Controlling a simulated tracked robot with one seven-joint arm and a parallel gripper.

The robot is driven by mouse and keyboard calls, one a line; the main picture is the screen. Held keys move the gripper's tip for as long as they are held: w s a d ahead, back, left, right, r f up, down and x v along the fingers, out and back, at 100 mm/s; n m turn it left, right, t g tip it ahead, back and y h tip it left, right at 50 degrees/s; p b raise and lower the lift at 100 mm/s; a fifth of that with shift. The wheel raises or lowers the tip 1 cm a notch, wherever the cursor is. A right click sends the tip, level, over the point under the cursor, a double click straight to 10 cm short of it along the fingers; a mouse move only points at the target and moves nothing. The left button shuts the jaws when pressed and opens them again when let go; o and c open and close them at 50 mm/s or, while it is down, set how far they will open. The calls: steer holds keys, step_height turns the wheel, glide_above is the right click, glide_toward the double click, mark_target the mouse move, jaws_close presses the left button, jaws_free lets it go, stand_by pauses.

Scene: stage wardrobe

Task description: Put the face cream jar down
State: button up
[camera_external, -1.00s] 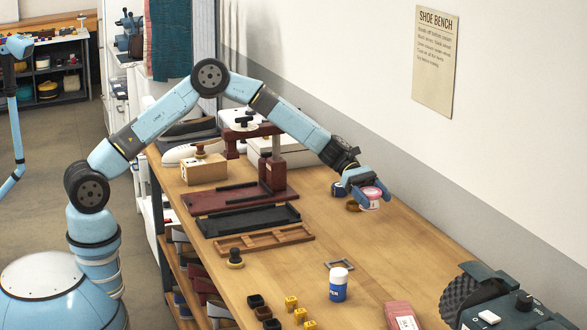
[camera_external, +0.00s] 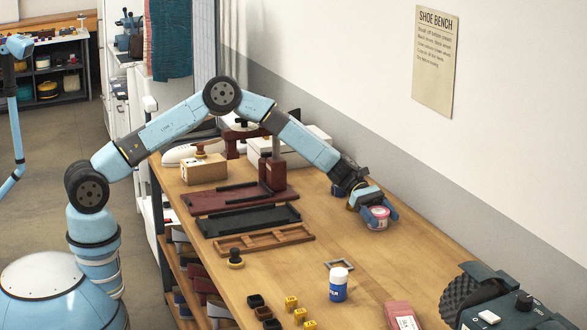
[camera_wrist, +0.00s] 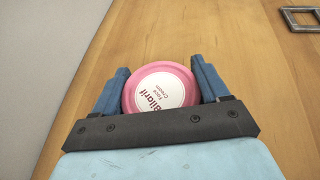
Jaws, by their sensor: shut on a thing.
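The face cream jar (camera_external: 378,219) is small and pink with a white label on its lid. In the wrist view the jar (camera_wrist: 160,88) sits between the two blue fingers, lid facing the camera. My gripper (camera_external: 377,216) is shut on the jar, over the far part of the wooden bench (camera_external: 330,235) near the wall. The jar looks low, at or close to the bench top; I cannot tell whether its base touches the wood.
A dark blue jar (camera_external: 338,190) stands just behind my gripper. A dark machine (camera_external: 515,300) stands at the lower right. Bench around the gripper's front is clear.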

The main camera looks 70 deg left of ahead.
steer(key=o, duration=1.1)
steer(key=shift+o, duration=0.2)
